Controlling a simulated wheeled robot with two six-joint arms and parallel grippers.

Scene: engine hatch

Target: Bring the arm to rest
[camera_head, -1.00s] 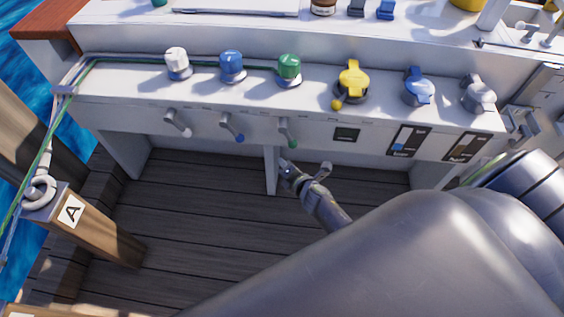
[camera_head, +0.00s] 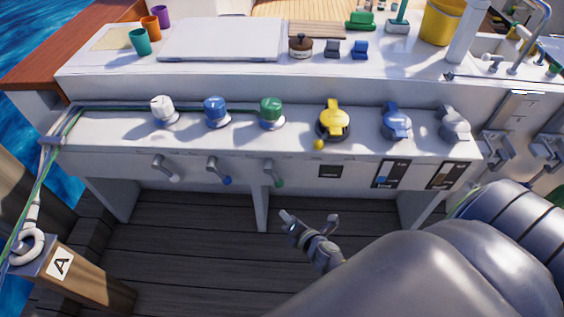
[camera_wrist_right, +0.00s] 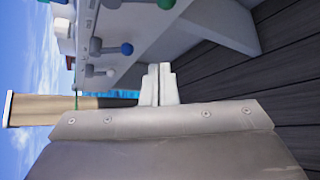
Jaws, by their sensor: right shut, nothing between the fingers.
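My right gripper (camera_head: 284,215) is in front of the white console (camera_head: 300,152), below its green-tipped lever, over the dark plank deck. It is shut and empty, and it touches nothing that I can see. In the right wrist view its two fingers (camera_wrist_right: 159,72) lie together with no object between them. My right arm (camera_head: 420,270) fills the lower right of the head view. My left gripper is not in view.
The console carries white, blue and green winches (camera_head: 271,112), levers (camera_head: 218,171) on its front, and a yellow-topped valve (camera_head: 334,120). A wooden post (camera_head: 75,276) marked A stands at left. Deck (camera_head: 190,255) between is clear.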

